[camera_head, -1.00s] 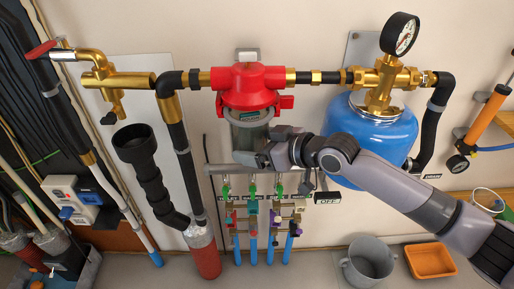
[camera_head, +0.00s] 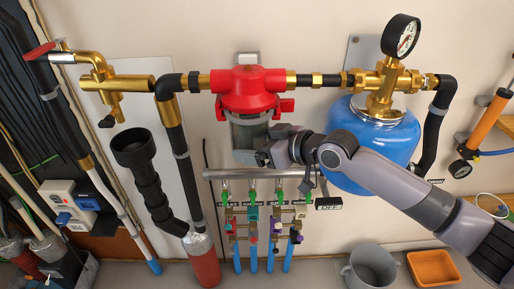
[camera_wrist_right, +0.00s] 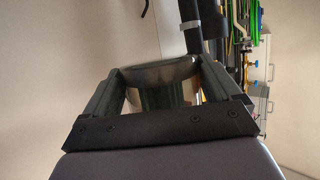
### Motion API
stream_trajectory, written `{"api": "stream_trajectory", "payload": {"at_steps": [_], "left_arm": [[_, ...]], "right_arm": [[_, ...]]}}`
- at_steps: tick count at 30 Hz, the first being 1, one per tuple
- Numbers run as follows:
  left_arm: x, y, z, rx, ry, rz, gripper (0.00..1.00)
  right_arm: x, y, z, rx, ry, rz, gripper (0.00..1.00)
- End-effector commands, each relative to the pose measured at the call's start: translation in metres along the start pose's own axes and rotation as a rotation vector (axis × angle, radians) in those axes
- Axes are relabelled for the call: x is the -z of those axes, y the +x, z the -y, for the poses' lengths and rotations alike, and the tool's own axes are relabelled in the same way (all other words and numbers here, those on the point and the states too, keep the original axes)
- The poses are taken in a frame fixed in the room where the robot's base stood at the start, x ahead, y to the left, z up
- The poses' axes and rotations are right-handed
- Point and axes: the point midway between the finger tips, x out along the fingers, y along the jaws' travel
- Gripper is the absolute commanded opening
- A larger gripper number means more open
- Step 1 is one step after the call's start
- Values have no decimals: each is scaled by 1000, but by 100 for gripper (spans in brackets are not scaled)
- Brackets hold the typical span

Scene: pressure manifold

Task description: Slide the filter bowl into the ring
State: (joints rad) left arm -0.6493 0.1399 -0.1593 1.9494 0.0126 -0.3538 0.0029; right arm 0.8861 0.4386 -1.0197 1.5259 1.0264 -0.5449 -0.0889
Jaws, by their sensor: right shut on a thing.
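The red filter head with its ring (camera_head: 248,95) sits in the pipe line on the wall. The clear filter bowl (camera_head: 248,135) is upright directly under the red ring, its top at or just inside the ring's lower edge; I cannot tell how far in it is. My right gripper (camera_head: 262,155) reaches in from the right and is shut on the bowl's lower part. In the right wrist view the bowl (camera_wrist_right: 160,80) shows between the two dark fingers (camera_wrist_right: 160,90). My left gripper is not in view.
A grey horizontal rail (camera_head: 230,174) with several coloured valves runs just below the bowl. A blue tank (camera_head: 375,130) with a pressure gauge (camera_head: 402,36) is behind my right arm. A grey bucket (camera_head: 370,268) and orange tray (camera_head: 432,266) stand on the floor.

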Motion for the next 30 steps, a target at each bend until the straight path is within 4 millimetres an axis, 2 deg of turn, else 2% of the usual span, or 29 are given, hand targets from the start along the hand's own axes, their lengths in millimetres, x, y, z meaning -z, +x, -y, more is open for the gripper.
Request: {"api": "stream_trajectory", "payload": {"at_steps": [11,12,13,23,30], "left_arm": [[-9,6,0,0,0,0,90],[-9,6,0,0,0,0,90],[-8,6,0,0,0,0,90],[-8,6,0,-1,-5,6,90],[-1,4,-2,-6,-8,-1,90]], "right_arm": [[4,6,-7,0,-2,-5,56],[4,6,-8,0,-1,-5,94],[5,5,-8,0,-1,-5,100],[5,5,-9,-2,-1,-6,100],[5,-24,-9,-3,-2,-6,100]]}}
